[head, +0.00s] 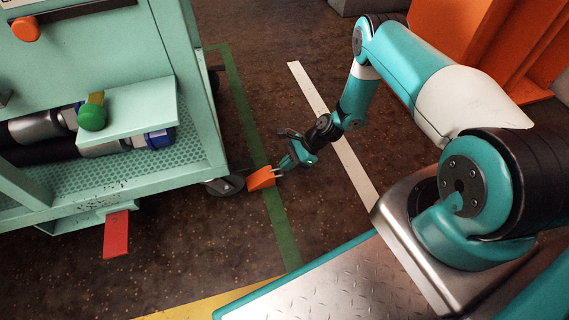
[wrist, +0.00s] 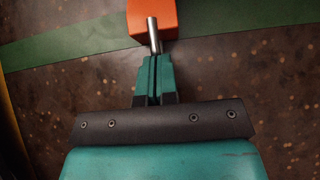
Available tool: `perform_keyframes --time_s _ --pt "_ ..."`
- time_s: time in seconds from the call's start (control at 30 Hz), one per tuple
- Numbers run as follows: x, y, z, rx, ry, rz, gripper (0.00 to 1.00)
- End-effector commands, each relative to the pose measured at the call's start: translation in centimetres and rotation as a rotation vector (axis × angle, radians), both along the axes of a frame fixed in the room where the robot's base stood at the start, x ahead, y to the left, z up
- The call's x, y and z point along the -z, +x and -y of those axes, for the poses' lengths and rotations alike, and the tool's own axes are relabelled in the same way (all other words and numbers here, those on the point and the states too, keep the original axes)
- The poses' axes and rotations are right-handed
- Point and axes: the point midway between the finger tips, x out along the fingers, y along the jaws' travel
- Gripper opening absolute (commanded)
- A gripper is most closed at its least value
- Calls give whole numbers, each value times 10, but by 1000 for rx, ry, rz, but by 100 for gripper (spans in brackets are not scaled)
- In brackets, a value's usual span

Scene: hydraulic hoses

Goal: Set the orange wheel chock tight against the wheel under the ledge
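The orange wheel chock (head: 262,178) is on the floor beside the dark caster wheel (head: 226,186) under the cart's ledge. Its left end is at or very near the wheel; I cannot tell whether they touch. My gripper (head: 284,167) is just right of the chock, its teal fingers close together on the chock's metal handle. In the wrist view the chock (wrist: 152,18) is at the top centre, with the silver handle (wrist: 153,36) reaching back to my gripper (wrist: 154,62). The wheel is not visible in the wrist view.
The mint-green cart (head: 120,180) overhangs the wheel. A red pedal-like tab (head: 116,235) hangs from its lower edge. A green floor stripe (head: 278,225) runs past the chock, and a white stripe (head: 345,150) lies to the right.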

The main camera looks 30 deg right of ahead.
Motion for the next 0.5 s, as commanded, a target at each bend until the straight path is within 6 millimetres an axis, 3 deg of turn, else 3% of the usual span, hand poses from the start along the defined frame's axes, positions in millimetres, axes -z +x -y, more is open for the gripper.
perform_keyframes --time_s 0.27,0.47,0.5 --pt "1 0 3 -3 1 0 0" --pt "2 -2 31 -11 -1 2 0" --pt "-11 -2 38 -12 -2 3 0"
